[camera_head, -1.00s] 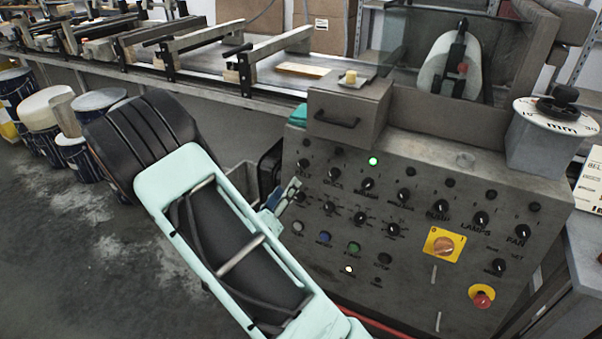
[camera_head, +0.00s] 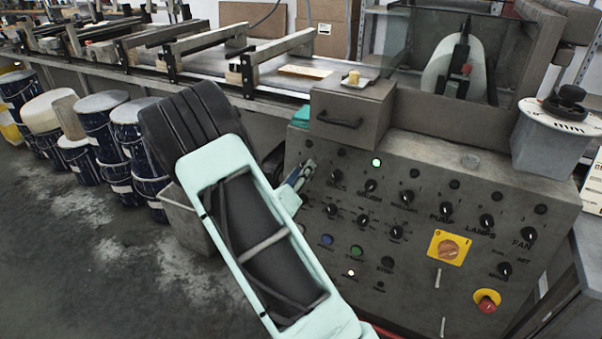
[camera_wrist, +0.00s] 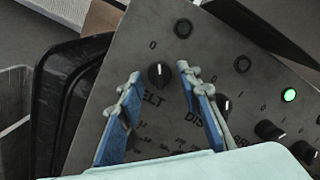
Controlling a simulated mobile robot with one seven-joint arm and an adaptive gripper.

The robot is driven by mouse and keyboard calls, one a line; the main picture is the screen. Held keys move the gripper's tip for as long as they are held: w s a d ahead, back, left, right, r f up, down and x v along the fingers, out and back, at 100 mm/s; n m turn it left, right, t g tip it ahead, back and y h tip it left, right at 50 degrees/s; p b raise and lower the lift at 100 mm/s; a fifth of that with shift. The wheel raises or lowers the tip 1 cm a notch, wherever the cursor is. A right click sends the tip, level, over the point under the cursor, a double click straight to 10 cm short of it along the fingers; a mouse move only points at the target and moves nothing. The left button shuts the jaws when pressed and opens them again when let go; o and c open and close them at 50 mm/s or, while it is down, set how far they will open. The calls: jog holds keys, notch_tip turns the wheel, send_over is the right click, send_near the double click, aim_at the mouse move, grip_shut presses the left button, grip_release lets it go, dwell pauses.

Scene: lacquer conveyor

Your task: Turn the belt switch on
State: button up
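The belt switch (camera_wrist: 160,75) is a black rotary knob on the grey control panel (camera_head: 410,290). A "0" stands above it and "BELT" below it in the wrist view. Its white mark points up, roughly toward the "0". My gripper (camera_wrist: 158,79) is open, with one blue-grey finger on each side of the knob. Whether either finger touches it I cannot tell. In the head view my gripper (camera_head: 299,176) is at the panel's upper left corner and hides the belt switch.
The disc knob (camera_wrist: 223,104) is close to the right finger. A lit green lamp (camera_head: 376,162) is farther right. A drawer box (camera_head: 350,115) stands on top of the panel. A yellow-backed main switch (camera_head: 449,249) and a red emergency button (camera_head: 487,302) are lower right.

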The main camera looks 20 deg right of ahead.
grip_shut()
